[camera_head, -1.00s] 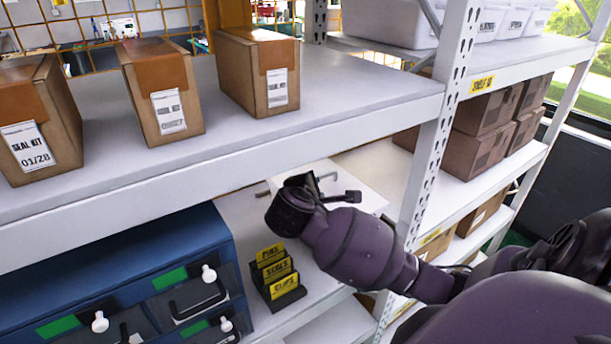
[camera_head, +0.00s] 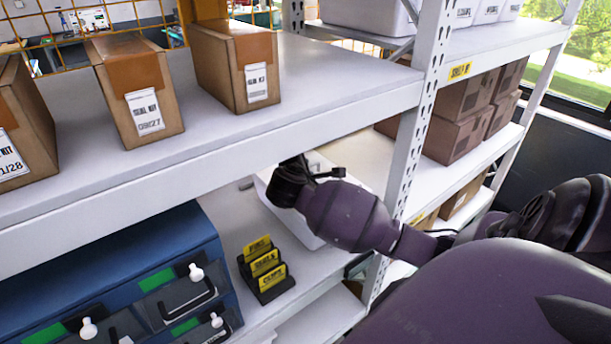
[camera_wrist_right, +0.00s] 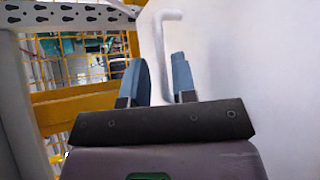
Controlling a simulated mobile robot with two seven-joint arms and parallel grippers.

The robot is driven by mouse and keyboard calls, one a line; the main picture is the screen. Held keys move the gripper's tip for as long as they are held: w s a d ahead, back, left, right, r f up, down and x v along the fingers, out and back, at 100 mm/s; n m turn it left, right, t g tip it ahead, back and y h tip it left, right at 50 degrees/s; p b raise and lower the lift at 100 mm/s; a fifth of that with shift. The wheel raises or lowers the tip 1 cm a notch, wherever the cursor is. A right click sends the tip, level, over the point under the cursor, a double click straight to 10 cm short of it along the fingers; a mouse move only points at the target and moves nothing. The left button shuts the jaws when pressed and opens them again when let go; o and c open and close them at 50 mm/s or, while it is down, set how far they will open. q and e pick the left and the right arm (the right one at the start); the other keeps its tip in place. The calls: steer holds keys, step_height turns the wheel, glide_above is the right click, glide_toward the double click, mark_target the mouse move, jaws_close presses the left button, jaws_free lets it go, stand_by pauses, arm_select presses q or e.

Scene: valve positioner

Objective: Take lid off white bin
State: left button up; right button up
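The white bin (camera_head: 278,208) stands on the lower shelf, partly under the upper shelf and behind my right forearm. In the head view the arm hides much of it, and I cannot tell its lid from its body. My right gripper (camera_wrist_right: 164,80) has its two blue fingers apart. In the right wrist view a bent white handle (camera_wrist_right: 158,42) reaches down into the gap between the fingers; I see no clear grip on it. A large white surface (camera_wrist_right: 245,60), bin or lid, fills the right side. My left gripper is not in view.
Cardboard boxes (camera_head: 135,95) stand on the upper shelf (camera_head: 110,180). A blue drawer cabinet (camera_head: 130,255) and a black holder with yellow labels (camera_head: 264,268) are on the lower shelf. A perforated white post (camera_head: 415,140) rises close beside my right arm.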

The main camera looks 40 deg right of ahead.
steer(key=shift+w+d+f, duration=0.3)
steer(key=shift+w+d, duration=0.05)
steer(key=shift+d, duration=0.2)
jaws_close()
steer(key=shift+r, duration=0.15)
